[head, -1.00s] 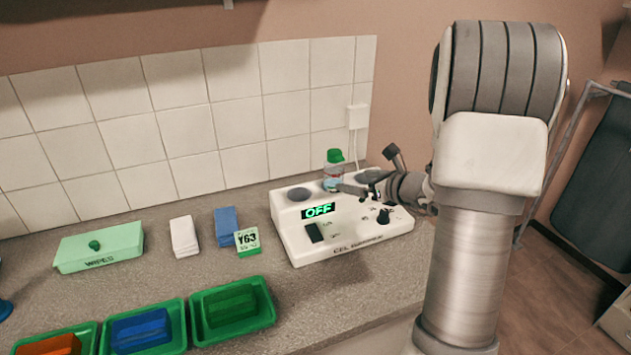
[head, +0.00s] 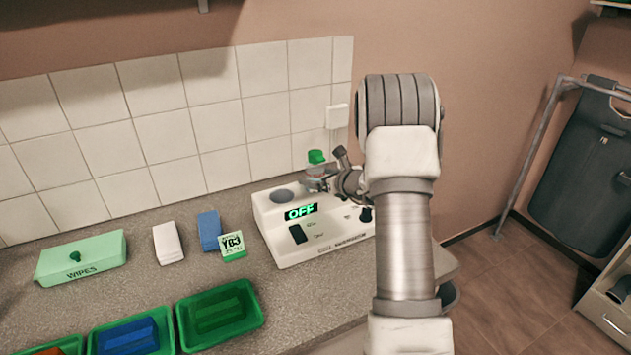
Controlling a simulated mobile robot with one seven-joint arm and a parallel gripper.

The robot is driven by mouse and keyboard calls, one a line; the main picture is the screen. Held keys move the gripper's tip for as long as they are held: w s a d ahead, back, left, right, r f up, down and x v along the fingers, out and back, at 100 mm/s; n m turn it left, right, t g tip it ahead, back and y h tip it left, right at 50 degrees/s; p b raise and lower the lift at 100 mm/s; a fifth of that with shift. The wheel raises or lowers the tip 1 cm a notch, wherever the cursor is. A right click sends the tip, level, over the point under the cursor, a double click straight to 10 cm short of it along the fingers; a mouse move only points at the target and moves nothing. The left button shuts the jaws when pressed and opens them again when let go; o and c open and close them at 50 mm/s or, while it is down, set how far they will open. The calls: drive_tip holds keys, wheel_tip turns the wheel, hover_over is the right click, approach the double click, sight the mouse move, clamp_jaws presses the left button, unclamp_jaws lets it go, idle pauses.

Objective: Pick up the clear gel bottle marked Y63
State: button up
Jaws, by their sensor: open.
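The clear gel bottle (head: 316,157) has a green cap and stands upright in a well of the white gel warmer (head: 277,237). My gripper (head: 320,182) is open at the bottle's body, in front of it, and hides its lower part. I cannot tell whether the fingers are around the bottle or only beside it. A small white and green card marked Y63 (head: 232,245) stands on the counter left of the warmer. No marking on the bottle itself is readable.
The warmer's display reads OFF, and its left well (head: 282,195) is empty. A green wipes box (head: 80,258), a white block (head: 168,243), a blue block (head: 209,230) and green trays (head: 258,303) with coloured blocks lie to the left. A tiled wall is behind.

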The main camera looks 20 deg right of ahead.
drive_tip(key=shift+p+x, duration=0.6)
drive_tip(key=shift+x, duration=1.95)
drive_tip(key=shift+d+r, duration=0.1)
clamp_jaws()
